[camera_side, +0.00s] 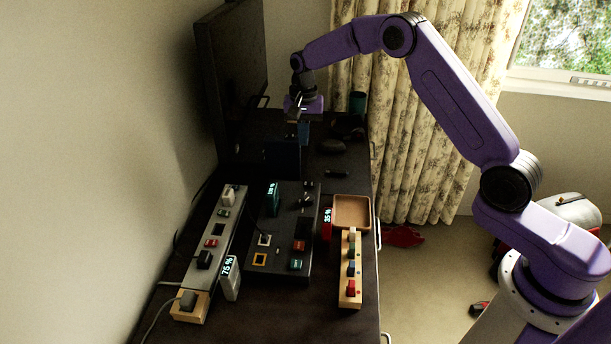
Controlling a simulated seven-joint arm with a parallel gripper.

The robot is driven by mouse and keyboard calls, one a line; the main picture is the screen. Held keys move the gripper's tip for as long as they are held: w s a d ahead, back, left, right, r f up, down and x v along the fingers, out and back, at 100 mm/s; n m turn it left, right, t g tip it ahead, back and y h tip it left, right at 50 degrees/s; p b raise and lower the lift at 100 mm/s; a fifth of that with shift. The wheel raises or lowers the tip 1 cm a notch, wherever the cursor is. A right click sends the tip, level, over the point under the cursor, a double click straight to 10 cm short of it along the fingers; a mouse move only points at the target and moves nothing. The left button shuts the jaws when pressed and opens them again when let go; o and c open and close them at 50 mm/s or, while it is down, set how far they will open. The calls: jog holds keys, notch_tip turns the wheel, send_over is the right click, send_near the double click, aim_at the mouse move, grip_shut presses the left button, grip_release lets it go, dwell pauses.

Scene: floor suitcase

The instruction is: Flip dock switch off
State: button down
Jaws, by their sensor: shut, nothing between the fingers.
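A dark dock panel (283,270) lies on the desk with several small coloured blocks and square sockets on it. My gripper (303,132) is shut and empty, pointing down at the far part of the desk. It appears beyond the panel, apart from these parts.
A grey strip with blocks (216,230) lies left of the panel, beside a 75 % display (230,279). A wooden block rack (350,288) and an empty brown tray (352,212) stand right. A monitor (232,75) stands at the back left. The desk's front is clear.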

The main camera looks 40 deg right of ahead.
aim_at(307, 184)
jog(key=shift+w+d+f+m, duration=0.4)
jog(key=shift+w+d+f, duration=0.1)
jog(key=shift+d, duration=0.15)
notch_tip(307, 184, down, 14)
dwell(0.5)
jog(key=shift+f, duration=0.2)
jog(key=shift+s, duration=0.1)
dwell(0.4)
jog(key=shift+s+d, duration=0.1)
